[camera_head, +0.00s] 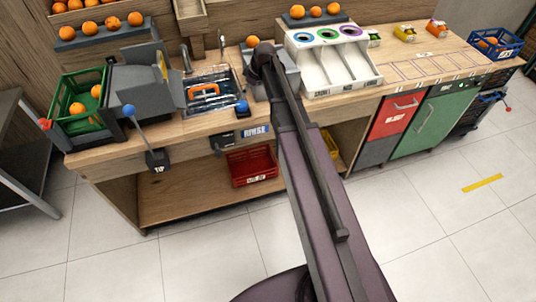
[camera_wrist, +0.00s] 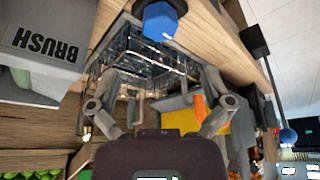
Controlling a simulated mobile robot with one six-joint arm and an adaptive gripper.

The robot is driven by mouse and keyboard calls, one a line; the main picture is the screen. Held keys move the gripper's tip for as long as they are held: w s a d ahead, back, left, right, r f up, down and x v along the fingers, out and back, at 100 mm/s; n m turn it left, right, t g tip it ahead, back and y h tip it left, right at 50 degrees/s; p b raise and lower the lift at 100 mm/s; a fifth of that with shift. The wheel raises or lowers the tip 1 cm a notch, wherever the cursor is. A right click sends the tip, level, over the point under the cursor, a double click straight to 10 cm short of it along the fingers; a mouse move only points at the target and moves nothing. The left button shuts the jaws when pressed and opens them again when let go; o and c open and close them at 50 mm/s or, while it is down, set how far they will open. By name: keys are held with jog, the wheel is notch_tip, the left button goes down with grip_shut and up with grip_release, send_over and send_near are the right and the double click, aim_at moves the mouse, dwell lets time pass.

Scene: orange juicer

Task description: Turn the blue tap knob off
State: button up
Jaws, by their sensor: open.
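The blue tap knob (camera_head: 241,106) sits at the front right corner of the sink (camera_head: 212,82) on the wooden counter. It shows large, with a faceted face, at the top of the wrist view (camera_wrist: 160,20). My gripper (camera_wrist: 160,88) is open and empty, its two fingers spread apart below the knob in that picture. The knob is not between the fingers, and they appear apart from it. In the head view, my arm hides the gripper. I cannot tell from the knob's look whether it is on or off.
A grey holder marked BRUSH (camera_wrist: 40,40) stands left in the wrist view. A black box (camera_wrist: 255,42) is on the right. In the head view, an orange-handled item (camera_head: 204,91) lies in the sink, and a lever with a blue ball (camera_head: 128,110) stands left.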

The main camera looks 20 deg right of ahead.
jog(key=shift+p+v, duration=1.6)
jog(key=shift+v, duration=0.5)
jog(key=s+a+f+m+g+h+b, duration=0.1)
jog(key=s+f+m+b, duration=0.2)
jog(key=s, duration=0.6)
jog(key=s+f+m+g+h+b, duration=0.1)
jog(key=s+f+m+b, duration=0.2)
jog(key=s, duration=0.5)
jog(key=s+a+f+m+g+h+b, duration=0.1)
jog(key=s+f+m+b, duration=0.2)
jog(key=s, duration=0.6)
notch_tip(320, 180, down, 3)
jog(key=shift+s+a+r+b, duration=0.15)
jog(key=shift+s+a+b, duration=0.15)
jog(key=shift+b, duration=0.35)
